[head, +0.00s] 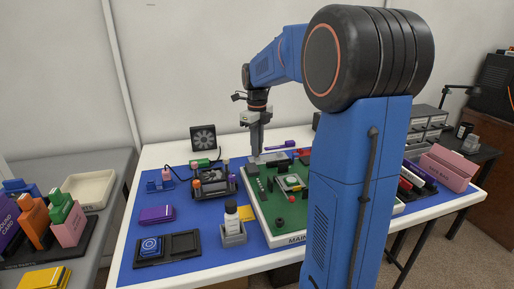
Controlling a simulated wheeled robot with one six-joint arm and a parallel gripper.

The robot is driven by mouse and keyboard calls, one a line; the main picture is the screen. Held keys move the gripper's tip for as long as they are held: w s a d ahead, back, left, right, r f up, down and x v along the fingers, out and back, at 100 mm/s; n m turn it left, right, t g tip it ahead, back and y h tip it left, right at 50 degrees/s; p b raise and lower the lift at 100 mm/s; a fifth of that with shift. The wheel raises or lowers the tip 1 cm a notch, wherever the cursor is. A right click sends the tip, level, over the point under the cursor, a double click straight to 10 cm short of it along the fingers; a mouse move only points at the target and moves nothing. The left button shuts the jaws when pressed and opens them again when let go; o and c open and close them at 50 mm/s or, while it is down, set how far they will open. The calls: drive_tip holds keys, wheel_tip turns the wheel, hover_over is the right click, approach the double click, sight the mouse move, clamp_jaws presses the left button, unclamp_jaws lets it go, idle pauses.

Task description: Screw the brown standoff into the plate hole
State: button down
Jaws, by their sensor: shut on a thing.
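My gripper (256,152) points straight down at the back left of the green mainboard (268,213), its fingers shut. The brown standoff is too small to make out between the fingertips. A pale flat piece (271,157), perhaps the plate, lies at the fingertips, at the back edge of the green board. The plate hole cannot be seen from here, and I cannot tell whether the standoff touches it.
A white bottle in a grey holder (233,234), a black tray (182,247) and a purple box (156,214) stand left of the board. A black fan (203,138) stands behind. My arm hides the board's right part.

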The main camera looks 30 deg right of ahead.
drive_tip(key=shift+m, duration=0.3)
drive_tip(key=c, duration=1.7)
unclamp_jaws()
